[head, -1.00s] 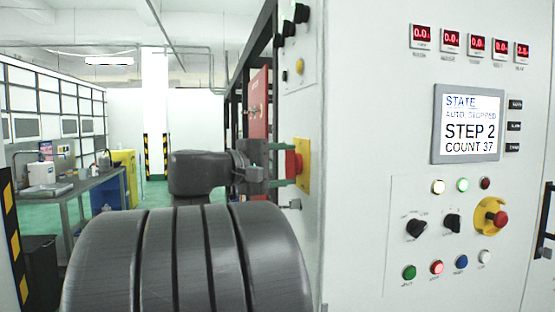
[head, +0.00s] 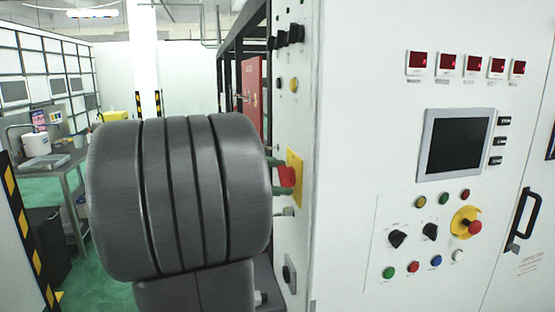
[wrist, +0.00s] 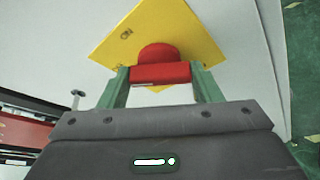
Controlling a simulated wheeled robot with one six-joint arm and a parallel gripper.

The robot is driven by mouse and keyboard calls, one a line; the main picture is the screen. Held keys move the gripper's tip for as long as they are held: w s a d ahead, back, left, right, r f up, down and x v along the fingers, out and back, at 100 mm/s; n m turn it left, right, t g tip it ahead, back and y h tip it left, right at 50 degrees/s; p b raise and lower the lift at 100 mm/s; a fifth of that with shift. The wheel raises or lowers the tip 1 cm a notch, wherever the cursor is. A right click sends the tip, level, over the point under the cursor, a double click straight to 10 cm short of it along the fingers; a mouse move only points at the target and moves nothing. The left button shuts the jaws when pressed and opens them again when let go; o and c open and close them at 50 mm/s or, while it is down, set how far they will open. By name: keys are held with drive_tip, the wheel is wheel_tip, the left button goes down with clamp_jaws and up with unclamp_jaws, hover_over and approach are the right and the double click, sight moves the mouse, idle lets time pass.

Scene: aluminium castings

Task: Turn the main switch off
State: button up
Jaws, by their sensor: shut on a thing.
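The main switch is a red rotary handle (head: 286,177) on a yellow plate (head: 296,165), on the narrow left side of the white cabinet. In the wrist view the red handle (wrist: 160,72) stands out from the yellow plate (wrist: 200,35). My gripper (wrist: 161,76) has its two green fingers on either side of the handle, shut on it. In the head view my grey arm hides most of the gripper; only the green fingers show beside the handle. The cabinet's screen (head: 455,145) is dark, and its small displays (head: 467,64) show no digits.
The cabinet front carries a red emergency stop button (head: 474,227) on yellow, knobs, and several coloured buttons. A black door handle (head: 525,215) is at the right. A workbench (head: 62,165) stands at the left, with green floor between.

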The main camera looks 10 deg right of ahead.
drive_tip(key=shift+r+n+g+p, duration=0.1)
drive_tip(key=shift+n+g+p, duration=0.25)
drive_tip(key=shift+p, duration=0.45)
drive_tip(key=o, duration=1)
drive_tip(key=b+v, duration=0.1)
drive_tip(key=v, duration=1.2)
drive_tip(key=shift+a+b, duration=0.35)
drive_tip(key=shift+r, duration=0.1)
